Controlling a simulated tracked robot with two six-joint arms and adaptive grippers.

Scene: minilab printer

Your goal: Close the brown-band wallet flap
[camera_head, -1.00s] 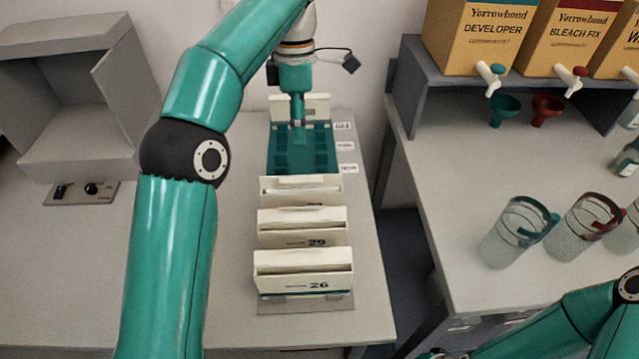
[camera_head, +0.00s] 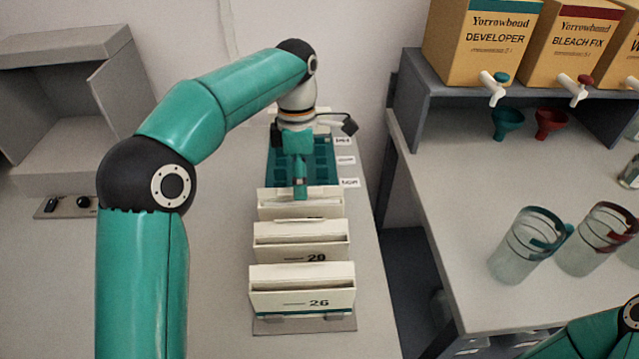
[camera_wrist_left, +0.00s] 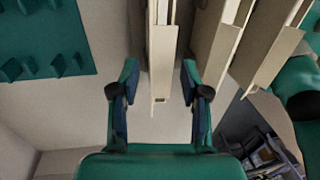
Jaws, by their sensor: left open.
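Three cream wallets stand in a row in the head view: the rear wallet (camera_head: 300,208), the middle wallet marked 29 (camera_head: 300,240) and the front wallet marked 26 (camera_head: 302,290). No brown band shows, so I cannot tell which is the brown-band wallet. The front one has a teal strip low on its face. My left gripper (camera_head: 300,190) is over the back edge of the rear wallet. In the left wrist view its fingers (camera_wrist_left: 160,78) are open, with a cream wallet edge (camera_wrist_left: 161,50) between them; contact is unclear. My right gripper is out of frame.
A teal slotted tray (camera_head: 322,165) with white labels lies behind the wallets. A grey open box (camera_head: 70,150) stands left. A separate right-hand table (camera_head: 455,200) carries beakers (camera_head: 530,250) and a shelf of yellow chemical boxes (camera_head: 482,45).

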